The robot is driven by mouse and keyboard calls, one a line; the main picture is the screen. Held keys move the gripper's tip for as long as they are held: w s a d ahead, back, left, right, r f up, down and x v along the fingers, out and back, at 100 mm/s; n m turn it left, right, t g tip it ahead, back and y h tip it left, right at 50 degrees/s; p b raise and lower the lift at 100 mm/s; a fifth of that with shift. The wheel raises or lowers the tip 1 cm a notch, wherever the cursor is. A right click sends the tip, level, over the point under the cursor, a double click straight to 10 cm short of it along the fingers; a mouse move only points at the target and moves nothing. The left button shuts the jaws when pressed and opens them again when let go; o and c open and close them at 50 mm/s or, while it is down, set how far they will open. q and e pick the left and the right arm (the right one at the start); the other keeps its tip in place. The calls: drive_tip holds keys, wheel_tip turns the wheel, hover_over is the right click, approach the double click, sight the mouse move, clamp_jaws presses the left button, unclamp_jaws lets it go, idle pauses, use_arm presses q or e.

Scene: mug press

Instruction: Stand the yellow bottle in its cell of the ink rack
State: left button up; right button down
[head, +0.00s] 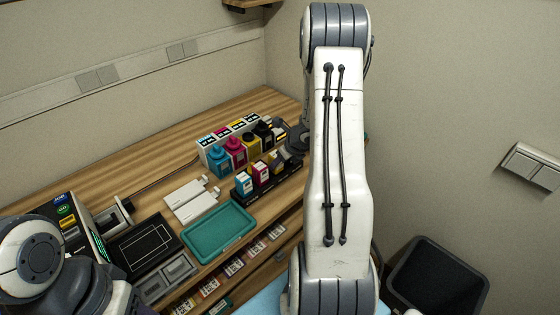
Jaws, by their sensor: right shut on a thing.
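The dark ink rack (268,196) stands on the bench left of my right arm. A small cyan bottle (243,183) and a small magenta bottle (261,173) stand in its left and middle parts. My right gripper (284,157) is over the rack's right part, largely hidden by my arm link. It is shut on the small yellow bottle (277,168), which shows only in part, beside the magenta one. I cannot tell if its base touches the cell floor. My left gripper is out of view; only part of my left arm shows at lower left.
A teal tray (218,231), white flat pieces (190,200) and a dark panel (146,244) lie left. A bin (437,279) stands at right.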

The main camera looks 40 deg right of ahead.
drive_tip(key=shift+f+b, duration=0.4)
drive_tip(key=shift+f, duration=0.05)
drive_tip(key=shift+c, duration=1.2)
unclamp_jaws()
drive_tip(key=p+v, duration=0.2)
drive_tip(key=v, duration=0.8)
drive_tip(key=shift+r+p, duration=0.25)
drive_tip(key=shift+p, duration=0.15)
drive_tip(key=shift+s+a, duration=0.1)
